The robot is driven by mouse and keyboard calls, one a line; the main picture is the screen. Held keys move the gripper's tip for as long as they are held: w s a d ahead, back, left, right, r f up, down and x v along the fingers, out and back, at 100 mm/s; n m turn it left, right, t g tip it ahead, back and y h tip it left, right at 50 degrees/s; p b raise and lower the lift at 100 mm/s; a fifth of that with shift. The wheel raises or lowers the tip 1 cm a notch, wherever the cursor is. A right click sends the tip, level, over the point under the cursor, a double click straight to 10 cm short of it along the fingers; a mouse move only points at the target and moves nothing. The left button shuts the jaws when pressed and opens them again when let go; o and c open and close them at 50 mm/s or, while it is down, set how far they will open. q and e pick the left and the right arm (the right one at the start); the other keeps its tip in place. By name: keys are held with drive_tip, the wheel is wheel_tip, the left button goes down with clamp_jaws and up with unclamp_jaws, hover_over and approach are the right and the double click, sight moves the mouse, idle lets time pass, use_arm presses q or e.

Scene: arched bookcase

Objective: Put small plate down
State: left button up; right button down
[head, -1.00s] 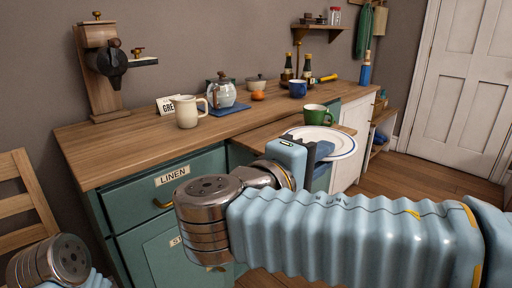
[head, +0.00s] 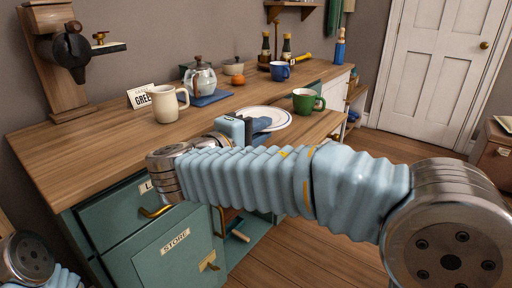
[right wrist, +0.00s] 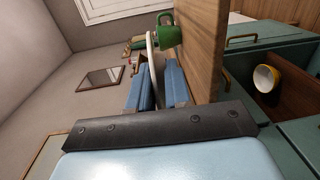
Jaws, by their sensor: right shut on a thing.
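The small plate (head: 268,114), white with a dark rim line, is level at the front of the worktop beside the green mug (head: 305,100). My right gripper (head: 258,128) is shut on its near edge. In the right wrist view the plate (right wrist: 151,48) shows edge-on between the blue fingers (right wrist: 158,90). One finger lies between the plate and the wooden board (right wrist: 206,45), so the plate appears slightly above the wood. Whether its far edge touches anything is hidden. The green mug (right wrist: 167,30) is close by the plate. My left gripper is out of view.
The worktop's front left is clear.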

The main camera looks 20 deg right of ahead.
wheel_tip(320, 180, down, 6)
drive_tip(key=w, duration=0.2)
drive_tip(key=shift+w, duration=0.25)
drive_tip(key=shift+f, duration=0.15)
drive_tip(key=c, duration=1.1)
unclamp_jaws()
drive_tip(key=shift+o, duration=0.2)
drive_tip(key=b+v, duration=0.1)
drive_tip(key=v, duration=1.1)
